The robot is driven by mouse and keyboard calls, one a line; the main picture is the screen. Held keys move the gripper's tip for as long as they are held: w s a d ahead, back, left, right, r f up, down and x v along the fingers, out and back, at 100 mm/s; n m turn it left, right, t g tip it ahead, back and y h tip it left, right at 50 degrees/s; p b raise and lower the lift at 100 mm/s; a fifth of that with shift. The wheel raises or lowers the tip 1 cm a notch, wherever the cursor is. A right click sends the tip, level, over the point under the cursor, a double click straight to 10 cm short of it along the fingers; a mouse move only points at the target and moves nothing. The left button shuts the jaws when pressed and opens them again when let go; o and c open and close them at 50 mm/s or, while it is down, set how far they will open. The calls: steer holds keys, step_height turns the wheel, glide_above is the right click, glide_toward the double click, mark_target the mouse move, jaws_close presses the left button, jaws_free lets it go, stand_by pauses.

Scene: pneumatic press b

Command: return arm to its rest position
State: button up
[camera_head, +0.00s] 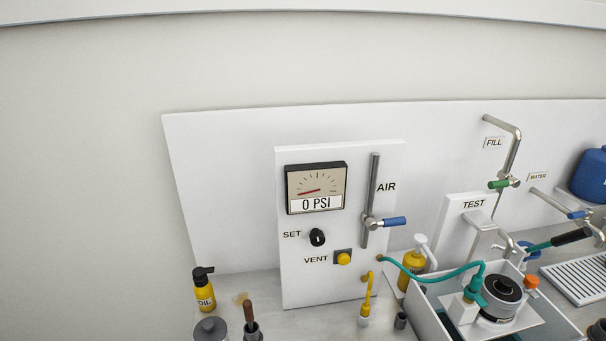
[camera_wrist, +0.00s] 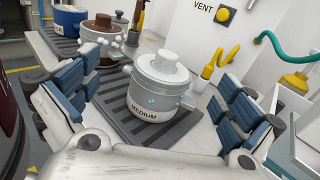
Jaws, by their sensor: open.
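My gripper (camera_wrist: 150,115) shows in the wrist view with its blue-padded fingers spread wide apart. It is open and nothing is between the pads. Beyond the fingers a white lidded pot marked MEDIUM (camera_wrist: 158,90) stands upright on a dark ribbed mat (camera_wrist: 125,122). I cannot tell how far the gripper is from the pot. My arm and gripper do not show in the head view.
The panel (camera_head: 340,240) has a gauge (camera_head: 316,187) at 0 PSI, a blue AIR lever (camera_head: 394,221) and a yellow VENT button (camera_head: 344,259). A teal hose (camera_head: 432,279) runs to a tray at right. Brown (camera_wrist: 103,30) and blue (camera_wrist: 68,20) pots stand behind the MEDIUM pot.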

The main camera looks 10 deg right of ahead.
steer(key=s+a+r+n+g+h, duration=0.2)
steer(key=a+r+n+g+h, duration=0.2)
steer(key=r+n, duration=0.8)
steer(key=s+a+r+n+g+h, duration=0.2)
steer(key=a+r+n+g+h, duration=0.2)
steer(key=a+r+n+h, duration=0.4)
steer(key=shift+s+a+r+n, duration=0.25)
steer(key=shift+a+r+n, duration=1.75)
steer(key=shift+a+n, duration=1)
steer(key=shift+d+n, duration=0.3)
